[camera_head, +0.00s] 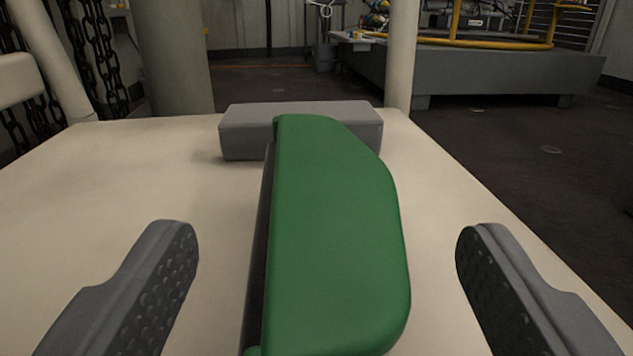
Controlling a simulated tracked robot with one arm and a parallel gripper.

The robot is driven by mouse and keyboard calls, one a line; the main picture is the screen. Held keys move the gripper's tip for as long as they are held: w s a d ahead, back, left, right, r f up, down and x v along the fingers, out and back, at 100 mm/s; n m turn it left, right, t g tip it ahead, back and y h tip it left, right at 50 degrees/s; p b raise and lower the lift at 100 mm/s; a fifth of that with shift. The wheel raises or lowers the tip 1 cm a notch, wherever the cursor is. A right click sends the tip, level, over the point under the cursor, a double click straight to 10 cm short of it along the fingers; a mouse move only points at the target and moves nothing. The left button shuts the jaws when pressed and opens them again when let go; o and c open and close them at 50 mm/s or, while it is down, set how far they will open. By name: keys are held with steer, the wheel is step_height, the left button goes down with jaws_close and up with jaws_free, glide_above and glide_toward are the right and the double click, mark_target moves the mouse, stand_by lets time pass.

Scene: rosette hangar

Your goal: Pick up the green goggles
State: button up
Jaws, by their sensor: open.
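The green goggles (335,235) show as a large, smooth green shape with a dark edge along the left side. They lie lengthwise away from me on the cream table top (90,205), and their near end runs to the bottom of the picture. My gripper (327,245) is open, with one grey finger to the left of the goggles and one to the right. Clear gaps show between both fingers and the goggles. The underside of the goggles is hidden.
A grey block (240,132) lies across the table just behind the goggles, partly hidden by them. Pale posts (402,60) stand at the table's far corners. Chains (95,50) hang at the left. Dark floor and a grey platform (500,72) lie beyond. The table's left part is clear.

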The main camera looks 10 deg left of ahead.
steer(key=shift+w+a, duration=0.1)
steer(key=shift+w, duration=0.2)
steer(key=c, duration=1.1)
steer(key=shift+r+p, duration=0.2)
steer(key=shift+p, duration=0.25)
steer(key=p+v, duration=0.5)
steer(key=v, duration=1.1)
steer(key=shift+p, duration=0.4)
steer(key=shift+s+f, duration=0.1)
steer(key=shift+s, duration=0.05)
steer(key=shift+p+v, duration=0.55)
steer(key=shift+v, duration=0.25)
